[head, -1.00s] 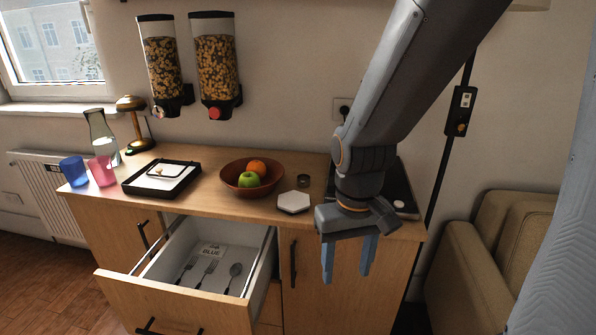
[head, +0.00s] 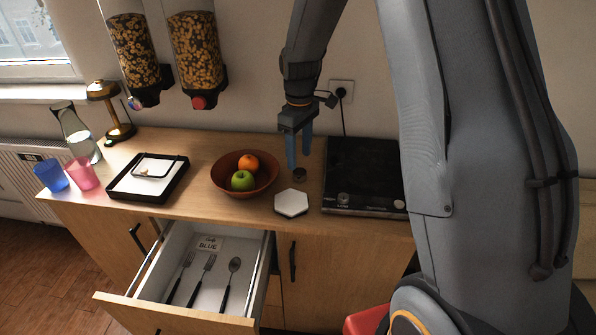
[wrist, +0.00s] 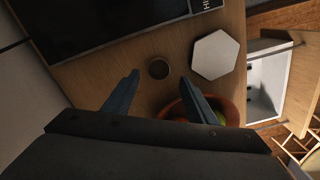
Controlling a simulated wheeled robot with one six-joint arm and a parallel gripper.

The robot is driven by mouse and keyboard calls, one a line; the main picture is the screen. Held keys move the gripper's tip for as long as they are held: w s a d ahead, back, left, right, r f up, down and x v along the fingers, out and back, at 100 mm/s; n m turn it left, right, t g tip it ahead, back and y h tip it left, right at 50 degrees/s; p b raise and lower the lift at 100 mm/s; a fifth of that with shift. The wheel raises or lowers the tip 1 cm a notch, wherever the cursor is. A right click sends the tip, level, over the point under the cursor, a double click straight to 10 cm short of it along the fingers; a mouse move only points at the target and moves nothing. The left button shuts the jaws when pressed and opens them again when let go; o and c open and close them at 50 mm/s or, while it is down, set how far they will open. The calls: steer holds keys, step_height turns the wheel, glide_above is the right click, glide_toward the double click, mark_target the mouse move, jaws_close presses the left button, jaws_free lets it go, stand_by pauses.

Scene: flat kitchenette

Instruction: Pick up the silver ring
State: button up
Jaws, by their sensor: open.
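The silver ring (head: 299,174) is a small dark grey metallic round on the wooden counter, between the white hexagonal coaster and the black hob. In the wrist view the ring (wrist: 159,69) lies just beyond the fingertips, roughly midway between them. My gripper (head: 299,167) points down with its blue fingers apart, above or just behind the ring in the head view. In the wrist view my gripper (wrist: 160,76) is open with nothing between its fingers. I cannot tell the exact height of the fingertips above the counter.
The white hexagonal coaster (head: 291,203) is close in front of the ring. The black hob (head: 362,178) is to the right. A brown bowl (head: 222,183) with fruit is to the left. An open drawer (head: 181,308) with cutlery juts out below.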

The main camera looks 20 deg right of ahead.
steer(key=shift+d+f+p, duration=0.15)
steer(key=shift+f+p, duration=1)
steer(key=shift+f, duration=1.7)
steer(key=shift+c, duration=0.6)
steer(key=c, duration=1)
